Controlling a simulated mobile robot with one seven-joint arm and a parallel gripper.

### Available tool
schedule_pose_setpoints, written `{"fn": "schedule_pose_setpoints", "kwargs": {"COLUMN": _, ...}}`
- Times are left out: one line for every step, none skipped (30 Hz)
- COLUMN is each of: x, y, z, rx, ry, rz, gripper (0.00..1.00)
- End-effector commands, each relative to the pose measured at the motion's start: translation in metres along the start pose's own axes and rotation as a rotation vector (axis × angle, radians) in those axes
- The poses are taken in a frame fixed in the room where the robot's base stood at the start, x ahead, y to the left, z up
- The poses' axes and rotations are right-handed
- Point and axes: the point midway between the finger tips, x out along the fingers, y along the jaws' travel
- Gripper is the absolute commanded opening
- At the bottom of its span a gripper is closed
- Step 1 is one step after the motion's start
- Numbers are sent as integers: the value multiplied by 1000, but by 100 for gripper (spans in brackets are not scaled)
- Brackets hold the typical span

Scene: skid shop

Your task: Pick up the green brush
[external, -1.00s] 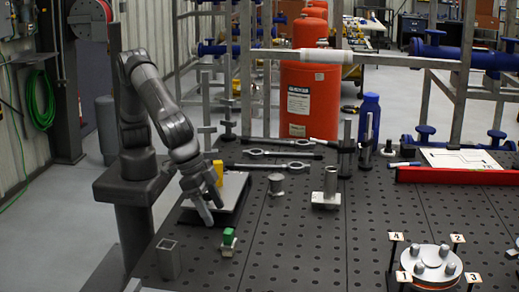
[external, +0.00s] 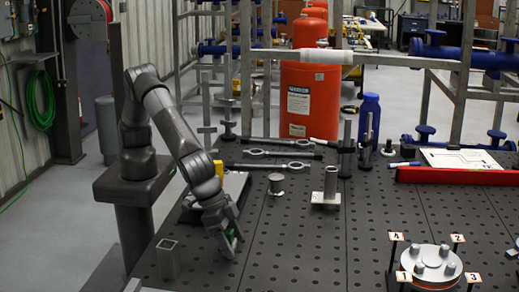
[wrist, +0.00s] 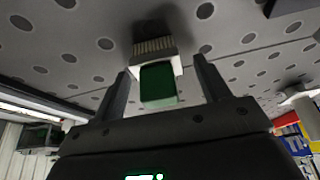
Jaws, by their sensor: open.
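The green brush (wrist: 158,86) has a green handle block, a pale base and bristles, and touches the dark perforated table (wrist: 90,60) with its bristles. In the wrist view it lies between and slightly beyond the two fingers of my gripper (wrist: 160,80), with a gap on each side. In the external view my gripper (external: 230,240) is low over the table at the brush, and only a little green (external: 231,236) shows past the fingers. My gripper is open and holds nothing.
A square metal tube (external: 168,260) stands left of my gripper. A yellow object (external: 218,172) is behind it. A metal post on a base (external: 329,188) and a short cylinder (external: 276,184) stand to the right. The front middle of the table is clear.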

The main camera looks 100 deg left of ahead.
Motion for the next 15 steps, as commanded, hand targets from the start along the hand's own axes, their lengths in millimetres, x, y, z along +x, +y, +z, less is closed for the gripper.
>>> {"fn": "schedule_pose_setpoints", "kwargs": {"x": 0, "y": 0, "z": 0, "rx": 0, "ry": 0, "rz": 0, "gripper": 69}}
{"fn": "schedule_pose_setpoints", "kwargs": {"x": 0, "y": 0, "z": 0, "rx": 0, "ry": 0, "rz": 0, "gripper": 67}}
{"fn": "schedule_pose_setpoints", "kwargs": {"x": 0, "y": 0, "z": 0, "rx": 0, "ry": 0, "rz": 0, "gripper": 63}}
{"fn": "schedule_pose_setpoints", "kwargs": {"x": 0, "y": 0, "z": 0, "rx": 0, "ry": 0, "rz": -1, "gripper": 61}}
{"fn": "schedule_pose_setpoints", "kwargs": {"x": 0, "y": 0, "z": 0, "rx": 0, "ry": 0, "rz": -1, "gripper": 58}}
{"fn": "schedule_pose_setpoints", "kwargs": {"x": 0, "y": 0, "z": 0, "rx": 0, "ry": 0, "rz": -1, "gripper": 55}}
{"fn": "schedule_pose_setpoints", "kwargs": {"x": 0, "y": 0, "z": 0, "rx": 0, "ry": 0, "rz": -1, "gripper": 53}}
{"fn": "schedule_pose_setpoints", "kwargs": {"x": 0, "y": 0, "z": 0, "rx": 0, "ry": 0, "rz": -1, "gripper": 50}}
{"fn": "schedule_pose_setpoints", "kwargs": {"x": 0, "y": 0, "z": 0, "rx": 0, "ry": 0, "rz": -1, "gripper": 47}}
{"fn": "schedule_pose_setpoints", "kwargs": {"x": 0, "y": 0, "z": 0, "rx": 0, "ry": -1, "rz": -1, "gripper": 45}}
{"fn": "schedule_pose_setpoints", "kwargs": {"x": 0, "y": 0, "z": 0, "rx": 0, "ry": -1, "rz": -1, "gripper": 42}}
{"fn": "schedule_pose_setpoints", "kwargs": {"x": 0, "y": 0, "z": 0, "rx": 0, "ry": 0, "rz": -1, "gripper": 39}}
{"fn": "schedule_pose_setpoints", "kwargs": {"x": 0, "y": 0, "z": 0, "rx": 0, "ry": -1, "rz": -1, "gripper": 36}}
{"fn": "schedule_pose_setpoints", "kwargs": {"x": 0, "y": 0, "z": 0, "rx": 0, "ry": -1, "rz": -1, "gripper": 34}}
{"fn": "schedule_pose_setpoints", "kwargs": {"x": 0, "y": 0, "z": 0, "rx": 0, "ry": -1, "rz": -1, "gripper": 31}}
